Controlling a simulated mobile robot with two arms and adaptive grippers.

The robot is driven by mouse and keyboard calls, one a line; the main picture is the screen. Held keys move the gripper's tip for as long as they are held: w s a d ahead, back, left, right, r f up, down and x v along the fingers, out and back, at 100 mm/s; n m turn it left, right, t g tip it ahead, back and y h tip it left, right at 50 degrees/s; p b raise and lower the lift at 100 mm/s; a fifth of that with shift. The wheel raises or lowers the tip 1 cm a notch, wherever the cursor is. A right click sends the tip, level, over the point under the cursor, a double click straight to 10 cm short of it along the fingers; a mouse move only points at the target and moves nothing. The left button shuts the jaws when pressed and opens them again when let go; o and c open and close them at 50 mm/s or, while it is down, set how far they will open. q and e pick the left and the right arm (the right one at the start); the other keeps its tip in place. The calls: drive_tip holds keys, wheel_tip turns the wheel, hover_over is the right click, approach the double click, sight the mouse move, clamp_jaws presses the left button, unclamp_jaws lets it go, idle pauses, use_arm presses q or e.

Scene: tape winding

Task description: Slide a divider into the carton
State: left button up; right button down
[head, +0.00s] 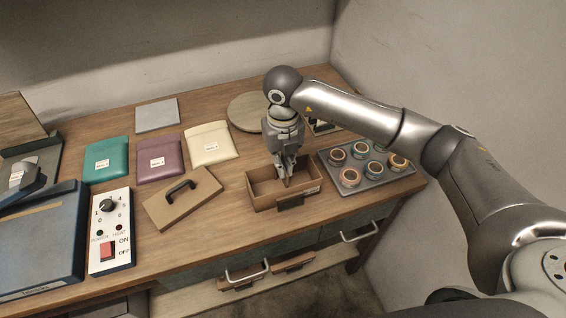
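The carton (262,204) is a small open brown box near the front edge of the table, with a dark patch on its front wall. My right gripper (287,179) points straight down over the carton, its fingertips at or inside the opening. A narrow brown shape shows between the fingers, but it is too small to tell whether it is a divider held there or the carton's inside. The fingers and the front wall hide part of the inside. My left gripper is not in view.
Teal (104,175), purple (148,174) and cream (222,154) pouches lie behind. A switch box (112,248) and a round board (242,109) are also on the table.

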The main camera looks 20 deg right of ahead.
drive_tip(key=c, duration=1.6)
unclamp_jaws()
drive_tip(key=shift+o, duration=0.2)
wheel_tip(320, 180, up, 12)
